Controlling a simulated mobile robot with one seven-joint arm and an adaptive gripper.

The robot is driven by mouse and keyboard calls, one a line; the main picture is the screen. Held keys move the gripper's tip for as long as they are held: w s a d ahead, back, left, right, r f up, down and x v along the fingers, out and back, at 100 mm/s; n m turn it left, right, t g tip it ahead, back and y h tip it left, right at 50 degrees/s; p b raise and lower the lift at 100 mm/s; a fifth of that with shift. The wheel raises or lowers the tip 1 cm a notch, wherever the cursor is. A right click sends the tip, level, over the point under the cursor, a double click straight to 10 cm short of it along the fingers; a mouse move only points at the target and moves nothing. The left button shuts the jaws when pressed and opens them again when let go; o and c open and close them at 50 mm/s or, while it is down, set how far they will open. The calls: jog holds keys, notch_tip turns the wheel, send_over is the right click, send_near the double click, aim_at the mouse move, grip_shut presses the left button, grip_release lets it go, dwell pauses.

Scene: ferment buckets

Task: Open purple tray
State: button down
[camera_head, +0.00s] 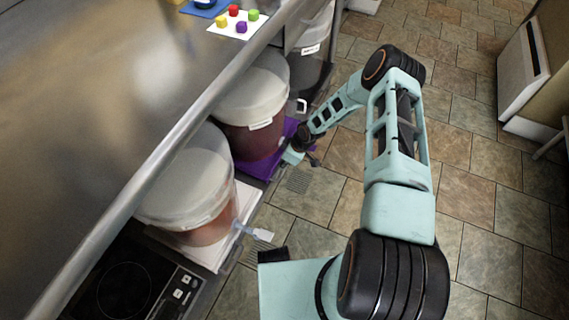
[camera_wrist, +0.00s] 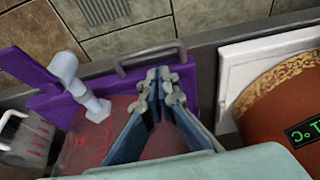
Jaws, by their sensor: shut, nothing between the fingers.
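The purple tray (camera_head: 266,165) sits low under the steel counter, beneath a translucent bucket of dark red liquid (camera_head: 251,139). In the wrist view the tray (camera_wrist: 106,80) has a grey bar handle (camera_wrist: 148,58) along its front. A pale tap (camera_wrist: 76,84) on the bucket sticks out over the tray. My gripper (camera_wrist: 165,86) is shut and empty, with its fingertips close to the handle on its bucket side; I cannot tell whether they touch it. In the head view my gripper (camera_head: 303,150) is at the tray's front edge, partly hidden by my wrist.
A white tray (camera_head: 214,254) with another bucket (camera_head: 190,187) is on the near side, its tap (camera_head: 254,232) sticking out. A further bucket (camera_head: 309,45) stands beyond. A cooktop (camera_head: 130,285) is at bottom left. The tiled floor (camera_head: 475,200) is open to the right.

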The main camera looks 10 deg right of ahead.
jog(key=b+x, duration=0.1)
jog(key=x, duration=0.5)
jog(key=shift+b, duration=0.3)
jog(key=shift+s+d, duration=0.1)
